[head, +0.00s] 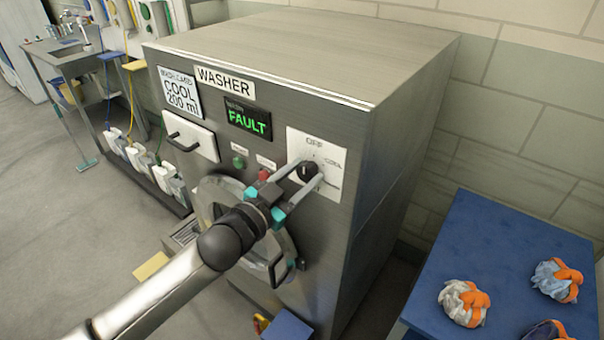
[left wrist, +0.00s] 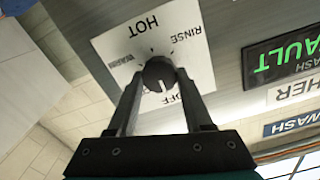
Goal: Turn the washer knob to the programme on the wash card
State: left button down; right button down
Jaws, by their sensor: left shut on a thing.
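The washer (head: 350,130) has a black knob (head: 307,171) on a white dial plate (head: 327,150). My left gripper (head: 306,172) is shut on the knob, with one finger on either side. In the left wrist view the knob (left wrist: 158,73) sits between the fingertips. Its pale mark points down in that view, with the OFF label to its lower right. HOT, RINSE and what looks like WARM also show there, upside down. COOL reads at the plate's right in the head view. The wash card (head: 181,92) reads COOL 200 ml. My right gripper is not in view.
A green FAULT display (head: 247,121), a drawer (head: 190,136), a green button (head: 239,161) and a red button (head: 264,174) are on the washer front. The round door (head: 210,192) is below. A blue table (head: 490,240) with several bundles stands at right.

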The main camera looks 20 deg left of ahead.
pick_arm(q)
jog(key=shift+m, duration=0.3)
jog(key=m+p, duration=0.1)
jog(key=m, duration=0.3)
jog(key=shift+m+p, duration=0.3)
jog(key=shift+p, duration=0.1)
jog(key=m, duration=0.3)
jog(key=shift+d+p, duration=0.1)
jog(key=shift+p, duration=0.2)
jog(key=shift+f+m, duration=0.15)
jog(key=shift+m, duration=1.55)
jog(key=shift+c, duration=1.5)
grip_release()
jog(key=shift+s, duration=0.1)
jog(key=b+v, duration=0.2)
jog(key=v, duration=1.3)
